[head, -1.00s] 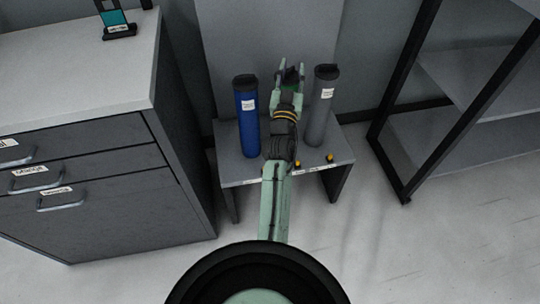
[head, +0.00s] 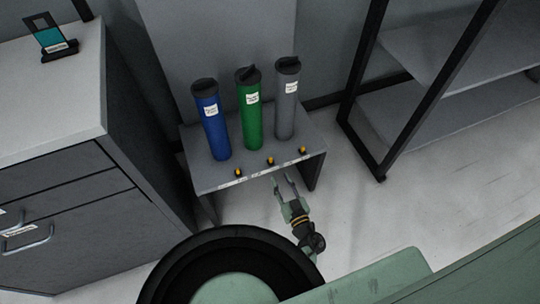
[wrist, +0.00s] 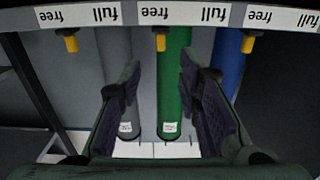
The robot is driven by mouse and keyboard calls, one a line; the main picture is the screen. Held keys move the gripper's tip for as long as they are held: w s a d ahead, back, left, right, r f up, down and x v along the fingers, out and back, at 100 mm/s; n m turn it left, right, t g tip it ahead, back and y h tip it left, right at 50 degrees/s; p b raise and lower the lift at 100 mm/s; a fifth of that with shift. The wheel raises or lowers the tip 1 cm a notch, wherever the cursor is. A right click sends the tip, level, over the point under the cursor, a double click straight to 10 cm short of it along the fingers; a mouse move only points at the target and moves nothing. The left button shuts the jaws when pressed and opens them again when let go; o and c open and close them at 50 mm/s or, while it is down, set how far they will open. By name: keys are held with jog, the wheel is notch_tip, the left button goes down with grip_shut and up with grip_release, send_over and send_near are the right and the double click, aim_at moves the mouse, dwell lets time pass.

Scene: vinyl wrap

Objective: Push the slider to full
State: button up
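Three small yellow sliders sit along the front edge of a low grey stand: left (head: 238,172), middle (head: 270,161) and right (head: 302,150). In the wrist view, which is upside down, the middle slider (wrist: 160,42) hangs below a strip reading "free" (wrist: 153,14) and "full" (wrist: 213,14), on the "free" side. The slider in front of the blue tube (wrist: 247,43) is also nearer "free". My gripper (head: 280,183) is open and empty, just in front of the stand. Its fingers (wrist: 158,80) point toward the green tube's side, apart from the sliders.
Blue (head: 211,125), green (head: 249,110) and grey (head: 286,102) tubes stand upright on the stand (head: 207,177). A drawer cabinet (head: 60,150) is at left, a black-framed shelf (head: 425,115) at right. Floor to the right is clear.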

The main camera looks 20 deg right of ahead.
aim_at(271, 160)
jog(key=w+b, duration=0.2)
jog(key=w, duration=0.2)
jog(key=w+b, duration=0.1)
jog(key=w, duration=0.4)
jog(key=shift+w+a+f+b, duration=0.1)
jog(key=shift+w+a+b, duration=0.1)
jog(key=shift+b, duration=0.2)
jog(key=shift+w, duration=0.6)
jog(key=shift+c, duration=0.4)
grip_shut()
